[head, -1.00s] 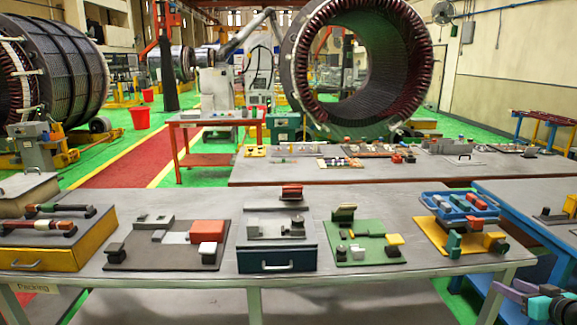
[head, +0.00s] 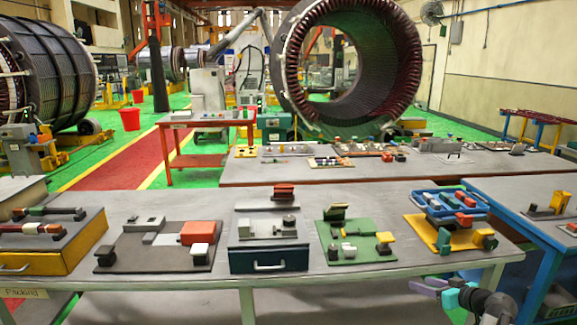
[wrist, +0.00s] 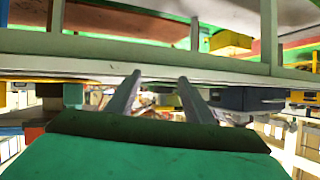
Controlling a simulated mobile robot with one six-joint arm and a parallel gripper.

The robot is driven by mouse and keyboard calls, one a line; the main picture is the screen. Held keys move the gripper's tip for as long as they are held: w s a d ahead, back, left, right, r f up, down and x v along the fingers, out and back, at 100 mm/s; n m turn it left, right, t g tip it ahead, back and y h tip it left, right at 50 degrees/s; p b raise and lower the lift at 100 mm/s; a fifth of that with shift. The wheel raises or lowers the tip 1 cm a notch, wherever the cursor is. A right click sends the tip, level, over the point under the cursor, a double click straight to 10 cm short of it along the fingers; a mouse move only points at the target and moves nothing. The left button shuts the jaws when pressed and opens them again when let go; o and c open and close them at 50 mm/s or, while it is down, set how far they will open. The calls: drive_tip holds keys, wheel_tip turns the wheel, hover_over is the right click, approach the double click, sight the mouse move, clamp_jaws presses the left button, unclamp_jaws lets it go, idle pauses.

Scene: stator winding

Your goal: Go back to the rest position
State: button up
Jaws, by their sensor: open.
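My gripper (head: 422,285) shows at the lower right of the head view, in front of the near table's front edge. Its purple and teal parts point left. In the wrist view my gripper (wrist: 160,77) has two grey fingers standing apart with nothing between them, so it is open and empty. No object is touched by it in either view.
The near grey table (head: 300,285) carries a drawer box (head: 268,260), a green board (head: 350,253), a yellow board (head: 432,232) with a blue tray (head: 447,212), and a dark board (head: 150,262). A blue-legged table (head: 540,238) stands at right. Red-and-green floor lies behind.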

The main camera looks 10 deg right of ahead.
drive_tip(key=w+a+f+n+g+y, duration=0.1)
drive_tip(key=w+a+f+g+y, duration=0.1)
drive_tip(key=a+f, duration=0.75)
drive_tip(key=w+a+f+n+g+y, duration=0.25)
drive_tip(key=a+f, duration=0.35)
drive_tip(key=a, duration=0.7)
drive_tip(key=s+a+f+g, duration=0.25)
drive_tip(key=a+f, duration=0.35)
drive_tip(key=a, duration=0.3)
drive_tip(key=s+a+f+g, duration=0.2)
drive_tip(key=s+a+f, duration=0.2)
drive_tip(key=a+f, duration=0.3)
drive_tip(key=s+a+f+n+g+h, duration=0.1)
drive_tip(key=s+a+f+g, duration=0.2)
drive_tip(key=s+a+f, duration=0.45)
drive_tip(key=s+a+f+g+h, duration=0.1)
drive_tip(key=s+a+f+g, duration=0.35)
drive_tip(key=s, duration=0.65)
drive_tip(key=s+d+f+m+g+h, duration=0.1)
drive_tip(key=s+d+m+h, duration=0.3)
drive_tip(key=s+d, duration=0.3)
drive_tip(key=s+m, duration=0.1)
drive_tip(key=s, duration=0.2)
drive_tip(key=shift+s+f+g+h, duration=0.15)
drive_tip(key=shift+f+g+h, duration=0.2)
